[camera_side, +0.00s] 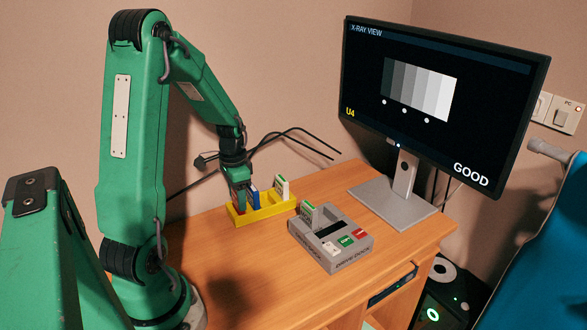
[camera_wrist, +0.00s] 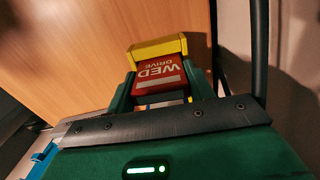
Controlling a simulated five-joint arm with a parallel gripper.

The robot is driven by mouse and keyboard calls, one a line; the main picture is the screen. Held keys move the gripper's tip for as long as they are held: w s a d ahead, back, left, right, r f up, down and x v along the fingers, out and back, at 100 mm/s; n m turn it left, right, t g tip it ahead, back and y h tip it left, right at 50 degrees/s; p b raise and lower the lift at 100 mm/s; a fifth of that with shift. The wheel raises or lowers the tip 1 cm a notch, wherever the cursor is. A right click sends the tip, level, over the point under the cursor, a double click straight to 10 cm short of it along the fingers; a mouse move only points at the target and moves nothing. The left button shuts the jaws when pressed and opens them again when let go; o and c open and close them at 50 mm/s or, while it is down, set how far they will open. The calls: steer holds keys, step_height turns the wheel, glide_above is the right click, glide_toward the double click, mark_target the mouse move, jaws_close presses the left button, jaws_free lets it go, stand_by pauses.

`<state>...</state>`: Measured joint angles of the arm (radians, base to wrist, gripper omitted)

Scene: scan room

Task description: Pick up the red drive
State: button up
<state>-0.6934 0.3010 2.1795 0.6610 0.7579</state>
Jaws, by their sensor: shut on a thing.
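The red drive (camera_wrist: 160,72), lettered "WED DRIVE", sits between the two green fingers of my gripper (camera_wrist: 158,88) in the wrist view. My gripper (camera_side: 240,194) is shut on it at the left end of the yellow rack (camera_side: 265,213) in the side view. Only a sliver of red shows there, mostly hidden by the fingers. The drive appears to be still in its rack slot. Part of the yellow rack also shows just beyond the drive in the wrist view (camera_wrist: 155,48).
A blue drive (camera_side: 254,197) stands close right of my gripper, and a white-and-green drive (camera_side: 282,187) at the rack's right end. A grey drive dock (camera_side: 345,263) holding another drive (camera_side: 308,214) is in front. A monitor (camera_side: 440,100) reading "GOOD" stands at right. Cables lie behind.

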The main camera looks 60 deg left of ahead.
steer(key=r, duration=0.3)
steer(key=shift+w+d+r, duration=0.1)
steer(key=shift+d+r, duration=0.05)
steer(key=shift+d, duration=0.1)
steer(key=w+d+r, duration=0.1)
steer(key=d+r, duration=0.5)
steer(key=d, duration=0.5)
steer(key=shift+w+r, duration=0.25)
steer(key=shift+w, duration=0.05)
steer(key=shift+w, duration=0.1)
steer(key=w+d, duration=0.2)
steer(key=w, duration=0.6)
steer(key=w+d+n, duration=0.1)
steer(key=w+d, duration=0.1)
steer(key=w, duration=0.6)
steer(key=shift+w+d, duration=0.2)
steer(key=shift+d, duration=0.15)
steer(key=shift+f, duration=0.2)
steer(key=shift+f, duration=3.6)
